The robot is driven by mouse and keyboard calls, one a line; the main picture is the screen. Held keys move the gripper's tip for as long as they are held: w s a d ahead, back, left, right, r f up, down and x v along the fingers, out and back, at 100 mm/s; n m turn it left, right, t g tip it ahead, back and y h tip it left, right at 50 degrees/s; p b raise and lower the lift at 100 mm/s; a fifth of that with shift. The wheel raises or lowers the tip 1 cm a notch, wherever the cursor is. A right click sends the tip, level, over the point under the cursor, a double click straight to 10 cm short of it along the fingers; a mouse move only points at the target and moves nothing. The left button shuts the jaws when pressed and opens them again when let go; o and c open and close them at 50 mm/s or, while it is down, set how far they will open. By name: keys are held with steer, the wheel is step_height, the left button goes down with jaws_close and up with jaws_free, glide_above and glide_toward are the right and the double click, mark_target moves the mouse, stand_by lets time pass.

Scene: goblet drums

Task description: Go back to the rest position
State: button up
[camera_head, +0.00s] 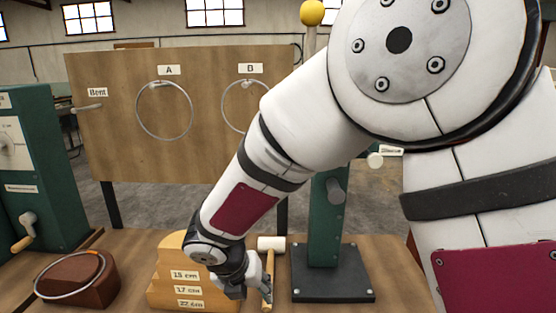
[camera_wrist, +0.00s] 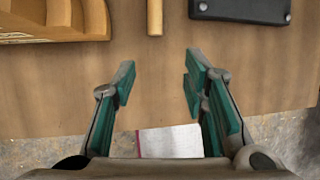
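My gripper (camera_wrist: 158,88) is open and empty in the wrist view, its green-padded fingers spread above the bench (camera_wrist: 240,65) near its front edge. In the head view my gripper (camera_head: 240,290) is low at the bench, partly seen, beside a mallet (camera_head: 271,245). The mallet's handle (camera_wrist: 155,17) shows ahead of the fingers in the wrist view, apart from them. My arm reaches down from the upper right.
A stepped wooden block (camera_head: 172,262) marked in cm stands left of my gripper. A green post on a dark base (camera_head: 330,285) stands right. A ring (camera_head: 50,285) leans on a brown block (camera_head: 85,283). Behind, a wooden board (camera_head: 120,130) holds hoops A (camera_head: 139,120) and B (camera_head: 224,105).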

steer(key=s+d+r+m+p, duration=0.1)
steer(key=s+d+r+m, duration=0.3)
steer(key=d+r+m, duration=0.4)
steer(key=s+d+r+m, duration=0.3)
steer(key=d+r+m, duration=0.45)
steer(key=d, duration=0.25)
steer(key=s+d+r+m+y, duration=0.1)
steer(key=s+d+r+m, duration=0.1)
steer(key=s+m, duration=0.6)
steer(key=s+d+r+m+y+p, duration=0.1)
steer(key=s+d+m, duration=0.3)
steer(key=s+m, duration=0.5)
steer(key=r+m, duration=0.1)
steer(key=m, duration=0.2)
steer(key=shift+s+d+r, duration=0.15)
steer(key=shift+d+r, duration=0.1)
steer(key=shift+d, duration=0.05)
